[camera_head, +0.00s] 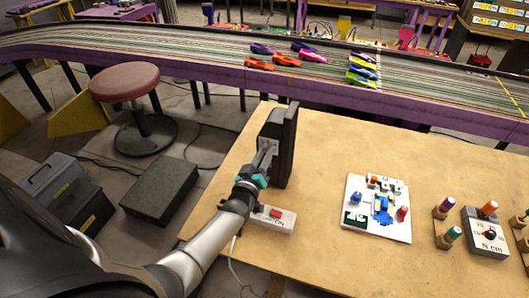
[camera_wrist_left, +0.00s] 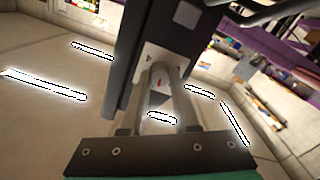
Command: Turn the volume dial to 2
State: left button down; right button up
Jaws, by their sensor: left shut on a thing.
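A dark upright box (camera_head: 286,140) stands near the table's back left edge, with a grey side facing my left arm. My left gripper (camera_head: 270,150) reaches up to that side. In the left wrist view, the two fingers (camera_wrist_left: 160,76) are closed on a small piece with a red mark, the volume dial (camera_wrist_left: 159,83), in front of a pale plate (camera_wrist_left: 150,62) on the dark box (camera_wrist_left: 125,60). The fingers hide most of the dial, and I cannot read its number. My right gripper is not in view.
A white power strip with a red switch (camera_head: 276,214) lies beside my left arm. A white board of small parts (camera_head: 375,222), a grey meter box (camera_head: 485,235) and several colored-handled tools stand right. The purple-sided slot track (camera_head: 300,85) runs behind. The table front is clear.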

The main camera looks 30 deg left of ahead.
pick_arm(q)
jog(key=shift+m, duration=1.1)
jog(key=c, duration=0.7)
grip_release()
jog(key=shift+o, duration=0.2)
jog(key=p+v, duration=0.2)
jog(key=v, duration=1.3)
jog(key=shift+p, duration=0.35)
jog(key=shift+s+d, duration=0.1)
